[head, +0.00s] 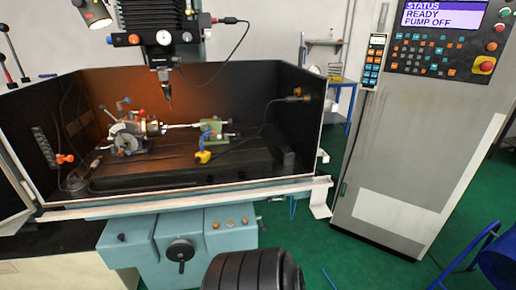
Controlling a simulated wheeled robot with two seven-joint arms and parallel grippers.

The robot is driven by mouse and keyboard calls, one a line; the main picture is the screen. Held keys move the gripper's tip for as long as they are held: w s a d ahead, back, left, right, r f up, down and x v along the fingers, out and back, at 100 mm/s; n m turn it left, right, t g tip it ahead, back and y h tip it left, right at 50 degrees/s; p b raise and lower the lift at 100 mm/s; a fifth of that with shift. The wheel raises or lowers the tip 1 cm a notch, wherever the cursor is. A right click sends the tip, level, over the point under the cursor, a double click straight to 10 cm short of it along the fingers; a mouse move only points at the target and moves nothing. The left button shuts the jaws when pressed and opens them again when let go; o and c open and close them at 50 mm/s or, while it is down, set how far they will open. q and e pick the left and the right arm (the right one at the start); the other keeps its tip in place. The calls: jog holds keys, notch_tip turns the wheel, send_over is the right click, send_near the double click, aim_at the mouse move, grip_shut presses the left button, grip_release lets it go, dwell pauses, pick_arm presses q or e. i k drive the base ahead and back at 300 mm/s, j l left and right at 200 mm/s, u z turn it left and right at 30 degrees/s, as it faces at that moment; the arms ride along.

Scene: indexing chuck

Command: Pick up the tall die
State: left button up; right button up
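I cannot make out a tall die anywhere in the head view; any die on the machine is too small to tell or hidden. The indexing chuck (128,134) sits on the left part of the machine's table, with a thin rod reaching right from it to a green tailstock (212,129). Neither of my grippers is in view.
A dark splash guard (240,95) walls the machine's back and sides. A spindle head (162,45) hangs above its table. A grey control cabinet (425,130) stands at right. Blue tubing (470,255) and a blue drum (497,262) are lower right. Green floor (315,240) lies open between.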

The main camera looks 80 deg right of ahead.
aim_at(286, 156)
jog(key=z, duration=2.9)
jog(key=l+z, duration=0.1)
jog(key=i+l, duration=0.05)
jog(key=l, duration=0.05)
